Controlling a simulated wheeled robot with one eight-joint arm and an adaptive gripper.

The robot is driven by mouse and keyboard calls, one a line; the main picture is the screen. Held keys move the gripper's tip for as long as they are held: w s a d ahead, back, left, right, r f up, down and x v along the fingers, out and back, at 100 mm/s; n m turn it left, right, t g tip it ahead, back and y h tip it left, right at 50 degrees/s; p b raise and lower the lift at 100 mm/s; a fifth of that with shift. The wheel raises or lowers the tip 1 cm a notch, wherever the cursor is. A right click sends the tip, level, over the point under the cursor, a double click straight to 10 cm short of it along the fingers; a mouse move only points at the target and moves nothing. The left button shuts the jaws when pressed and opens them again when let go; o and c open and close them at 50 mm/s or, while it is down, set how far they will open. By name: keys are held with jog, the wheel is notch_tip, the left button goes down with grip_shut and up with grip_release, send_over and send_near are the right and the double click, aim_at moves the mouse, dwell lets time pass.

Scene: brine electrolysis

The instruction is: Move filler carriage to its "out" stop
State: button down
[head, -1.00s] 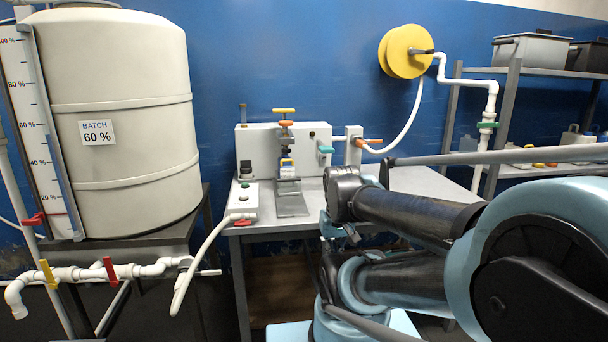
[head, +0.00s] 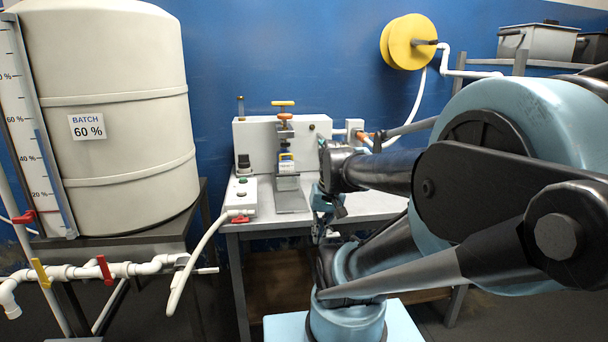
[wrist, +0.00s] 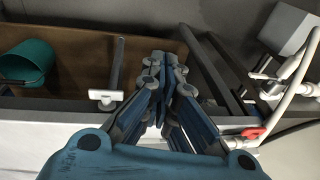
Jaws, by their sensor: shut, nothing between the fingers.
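The filler (head: 265,140) is a white box unit at the back of the bench, with a yellow and an orange knob stacked at its front. My gripper (head: 322,238) hangs by the bench's front edge, right of and below the rail, touching nothing visible. In the wrist view my gripper (wrist: 166,62) is shut and empty.
A control box (head: 241,197) and a red-handled valve with a white hose (head: 205,250) are at the bench's left. The batch tank (head: 110,110) stands further left. A teal bucket (wrist: 27,65) and a white T-shaped part (wrist: 106,97) show in the wrist view.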

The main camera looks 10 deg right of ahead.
jog(key=w+a+r+m+y, duration=0.1)
jog(key=w+r+y, duration=0.3)
jog(key=w, duration=0.8)
jog(key=w+a+r+m+y, duration=0.2)
jog(key=w+r+y, duration=0.2)
jog(key=w, duration=0.8)
jog(key=w+d+f+t+y, duration=0.1)
jog(key=w+d+y, duration=0.1)
jog(key=w+d, duration=0.2)
jog(key=w+d+f+t+y, duration=0.1)
jog(key=w+d+f+y, duration=0.1)
jog(key=w+d, duration=0.3)
jog(key=w+d+f+t+y, duration=0.1)
jog(key=w+d, duration=0.3)
jog(key=w, duration=0.4)
jog(key=shift+w+d+f+t+y, duration=0.15)
jog(key=shift+d+t+y, duration=0.25)
jog(key=shift+y, duration=0.5)
jog(key=shift+w+d+f, duration=0.1)
jog(key=shift+d+f, duration=0.15)
jog(key=shift+d, duration=0.2)
jog(key=x, duration=0.9)
jog(key=shift+a+r, duration=0.15)
jog(key=shift+a, duration=0.35)
jog(key=shift+s+d, duration=0.1)
jog(key=shift+s, duration=1.75)
jog(key=shift+s, duration=0.1)
